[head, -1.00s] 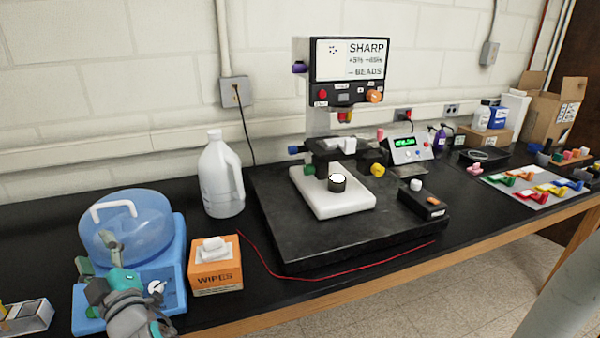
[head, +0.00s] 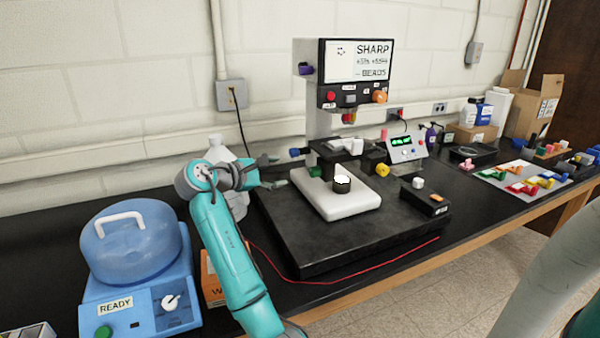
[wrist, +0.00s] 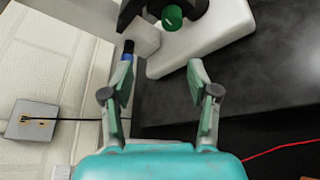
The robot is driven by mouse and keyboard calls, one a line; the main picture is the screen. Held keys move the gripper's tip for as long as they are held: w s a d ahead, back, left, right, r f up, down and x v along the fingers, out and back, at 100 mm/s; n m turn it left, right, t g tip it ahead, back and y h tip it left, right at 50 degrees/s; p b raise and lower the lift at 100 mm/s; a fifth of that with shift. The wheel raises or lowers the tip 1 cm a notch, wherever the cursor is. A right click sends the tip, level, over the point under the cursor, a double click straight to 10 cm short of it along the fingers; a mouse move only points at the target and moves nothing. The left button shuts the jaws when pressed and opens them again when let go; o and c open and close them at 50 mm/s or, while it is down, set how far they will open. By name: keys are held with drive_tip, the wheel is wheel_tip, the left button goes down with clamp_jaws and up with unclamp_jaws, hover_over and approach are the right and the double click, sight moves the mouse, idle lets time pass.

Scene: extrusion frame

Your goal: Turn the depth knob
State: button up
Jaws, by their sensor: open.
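A press-like machine (head: 322,110) stands on a dark slab. It has a blue knob (head: 296,152) and a green knob (head: 315,171) low on its left side, a yellow knob (head: 382,170), a purple knob (head: 305,69) and an orange knob (head: 379,96). I cannot read which is the depth knob. My gripper (head: 280,172) is open and empty, left of the machine, pointing towards it. In the wrist view, the blue knob (wrist: 128,50) shows just beyond the left fingertip, and the green knob (wrist: 172,18) lies farther ahead between the fingers.
A white jug (head: 220,152) and an orange wipes box (head: 211,285) are partly hidden behind my arm. A blue lidded device (head: 130,250) stands at left. A red wire (head: 350,279) runs along the slab's front. A small control box (head: 405,150) stands right of the machine.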

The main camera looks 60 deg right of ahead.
sight(311, 172)
drive_tip(key=shift+g+y, duration=0.3)
drive_tip(key=shift+g, duration=0.4)
drive_tip(key=x, duration=0.4)
drive_tip(key=s+x, duration=0.1)
drive_tip(key=x, duration=0.7)
drive_tip(key=shift+s, duration=0.25)
drive_tip(key=shift+f, duration=0.1)
clamp_jaws()
